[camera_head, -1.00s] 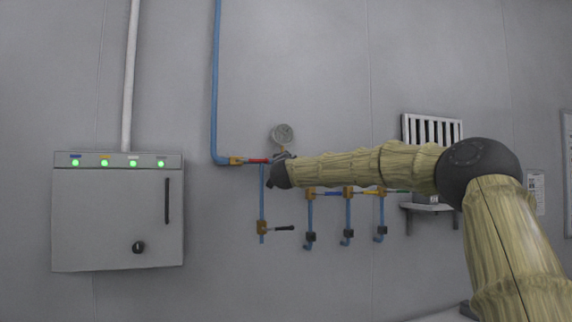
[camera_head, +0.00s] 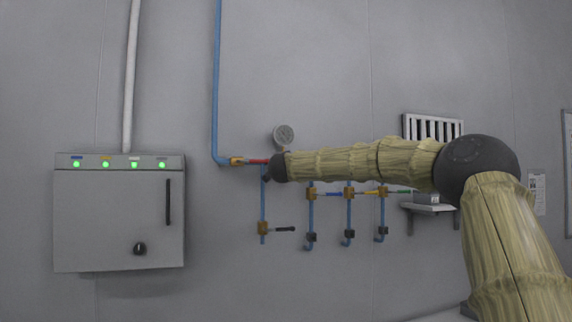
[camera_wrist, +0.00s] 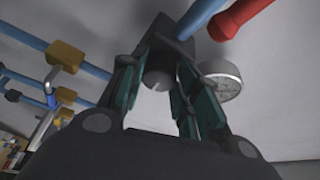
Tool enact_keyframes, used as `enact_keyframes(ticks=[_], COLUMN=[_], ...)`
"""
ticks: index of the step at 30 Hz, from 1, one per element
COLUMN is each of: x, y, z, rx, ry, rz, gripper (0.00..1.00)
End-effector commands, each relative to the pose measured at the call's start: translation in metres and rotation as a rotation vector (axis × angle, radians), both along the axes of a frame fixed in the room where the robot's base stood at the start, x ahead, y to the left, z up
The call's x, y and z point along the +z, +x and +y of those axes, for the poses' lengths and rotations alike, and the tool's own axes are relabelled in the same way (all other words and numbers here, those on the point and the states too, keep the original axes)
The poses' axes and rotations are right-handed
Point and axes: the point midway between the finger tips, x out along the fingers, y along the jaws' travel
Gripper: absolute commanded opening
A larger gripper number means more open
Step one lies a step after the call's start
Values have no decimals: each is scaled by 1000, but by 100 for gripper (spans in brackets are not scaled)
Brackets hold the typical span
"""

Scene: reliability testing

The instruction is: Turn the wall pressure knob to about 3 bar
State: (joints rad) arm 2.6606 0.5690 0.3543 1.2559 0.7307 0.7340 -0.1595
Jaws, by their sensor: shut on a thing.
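The pressure knob (camera_wrist: 158,79) is a dark round knob with a light mark, seen in the wrist view between the green-padded fingers. My gripper (camera_wrist: 161,68) is shut on it. The pressure gauge (camera_head: 284,136) is a round, pale dial on the wall, just above my wrist in the head view. It also shows in the wrist view (camera_wrist: 223,84), right of the fingers, where its face is turned too far to read. In the head view my wrist hides the knob and fingers.
A blue pipe with a red-handled valve (camera_head: 257,161) runs beside my wrist. Several blue pipes with brass valves (camera_head: 348,192) hang below my forearm. A grey control box (camera_head: 118,220) with green lights is at the left. A vent (camera_head: 434,128) and small shelf (camera_head: 428,208) are at the right.

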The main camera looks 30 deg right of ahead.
Motion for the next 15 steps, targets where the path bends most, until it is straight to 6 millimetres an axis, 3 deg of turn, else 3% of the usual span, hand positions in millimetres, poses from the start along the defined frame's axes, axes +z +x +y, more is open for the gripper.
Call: enact_keyframes(ticks=[1,4,15], x=[1,1,0], y=[-1,0,-1], z=[-2,-1,2], rx=[-3,-2,1], ry=[1,0,0], rz=[-2,-1,0], gripper=[38,55,55])
